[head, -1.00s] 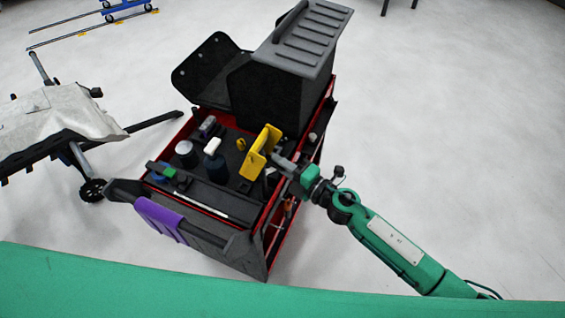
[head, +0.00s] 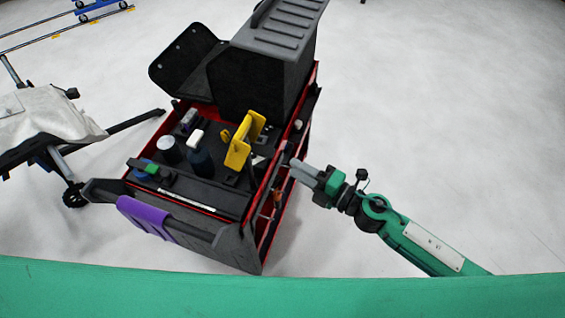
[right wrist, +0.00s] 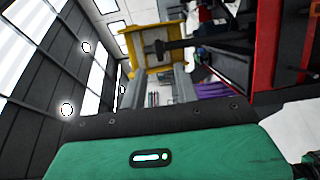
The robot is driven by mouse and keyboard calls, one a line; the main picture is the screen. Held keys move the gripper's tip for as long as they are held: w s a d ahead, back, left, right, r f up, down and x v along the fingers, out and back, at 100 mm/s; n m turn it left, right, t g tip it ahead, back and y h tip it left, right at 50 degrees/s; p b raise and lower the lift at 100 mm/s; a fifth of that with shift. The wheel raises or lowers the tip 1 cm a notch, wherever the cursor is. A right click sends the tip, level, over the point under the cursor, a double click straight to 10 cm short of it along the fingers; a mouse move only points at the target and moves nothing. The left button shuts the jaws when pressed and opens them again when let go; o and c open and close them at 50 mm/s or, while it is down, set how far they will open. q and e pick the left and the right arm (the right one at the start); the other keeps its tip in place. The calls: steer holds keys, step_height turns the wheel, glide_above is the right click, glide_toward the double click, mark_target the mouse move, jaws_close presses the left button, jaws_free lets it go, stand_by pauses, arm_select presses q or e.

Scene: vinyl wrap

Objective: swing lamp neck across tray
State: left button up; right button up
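The yellow lamp head (head: 245,138) stands above the right part of the black tray (head: 222,198) on top of the red and black cart. In the right wrist view, the yellow lamp head (right wrist: 150,45) is ahead of my fingers, with a dark neck (right wrist: 205,42) running right from it. My right gripper (head: 294,166) is just outside the cart's right side, apart from the lamp in the head view. In the right wrist view, the fingers of my right gripper (right wrist: 158,90) are spread with nothing held between them. My left gripper is not in view.
A bottle (head: 200,160), a jar (head: 168,150) and small items stand on the tray's left part. A purple cloth (head: 145,218) hangs over the front handle. A large grey bin (head: 265,75) rises behind. Open floor (head: 440,120) lies to the right.

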steer(key=shift+b+v, duration=0.55)
steer(key=shift+v, duration=1.4)
